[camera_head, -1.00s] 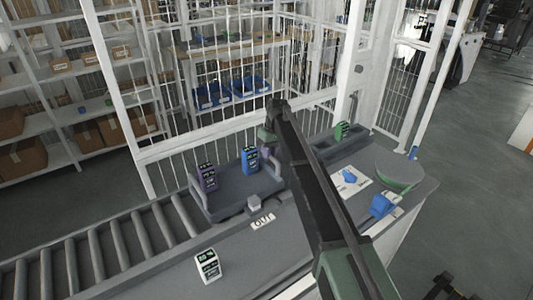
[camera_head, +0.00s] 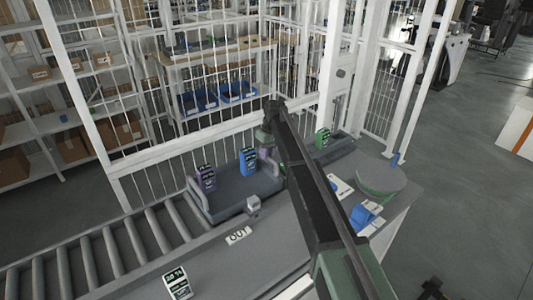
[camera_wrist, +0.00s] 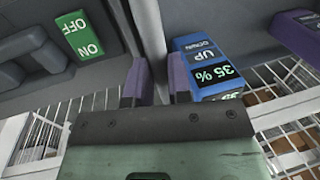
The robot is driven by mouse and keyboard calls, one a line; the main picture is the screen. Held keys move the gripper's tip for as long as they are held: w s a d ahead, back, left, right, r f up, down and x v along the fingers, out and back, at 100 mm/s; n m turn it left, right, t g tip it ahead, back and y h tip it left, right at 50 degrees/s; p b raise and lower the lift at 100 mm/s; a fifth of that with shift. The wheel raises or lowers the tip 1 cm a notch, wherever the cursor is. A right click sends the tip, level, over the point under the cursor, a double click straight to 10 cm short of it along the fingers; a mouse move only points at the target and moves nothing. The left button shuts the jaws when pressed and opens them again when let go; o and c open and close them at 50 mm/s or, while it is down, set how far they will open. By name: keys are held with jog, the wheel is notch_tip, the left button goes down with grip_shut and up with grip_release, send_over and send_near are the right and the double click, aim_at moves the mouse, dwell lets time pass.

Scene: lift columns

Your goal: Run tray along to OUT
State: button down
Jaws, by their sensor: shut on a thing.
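The grey tray (camera_head: 222,211) sits at the right end of the roller track. It carries a purple module (camera_head: 206,179) and a blue module (camera_head: 248,161), both upright. A pale block (camera_head: 253,203) sits at its front side. The OUT label (camera_head: 238,235) lies on the counter, in front of and slightly left of that block. My gripper (camera_head: 267,152) is at the tray's right end. In the wrist view its purple fingertips (camera_wrist: 157,80) are shut around a grey upright bar, seemingly part of the tray; the blue module (camera_wrist: 205,65) stands beside it.
A green module (camera_head: 322,138) marked ON/OFF in the wrist view (camera_wrist: 75,35) stands right of the tray. A display card (camera_head: 177,283) stands in front. White fencing (camera_head: 225,145) runs behind.

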jog(key=shift+w, duration=0.15)
jog(key=c, duration=1.1)
grip_release()
jog(key=shift+w+d, duration=0.1)
jog(key=shift+d, duration=0.15)
jog(key=shift+o, duration=0.2)
jog(key=shift+r, duration=0.1)
notch_tip(320, 180, up, 10)
jog(key=w+d+p, duration=0.1)
jog(key=p, duration=0.9)
jog(key=shift+d+r+p, duration=0.25)
jog(key=shift+d+p, duration=0.05)
jog(key=shift+p, duration=0.05)
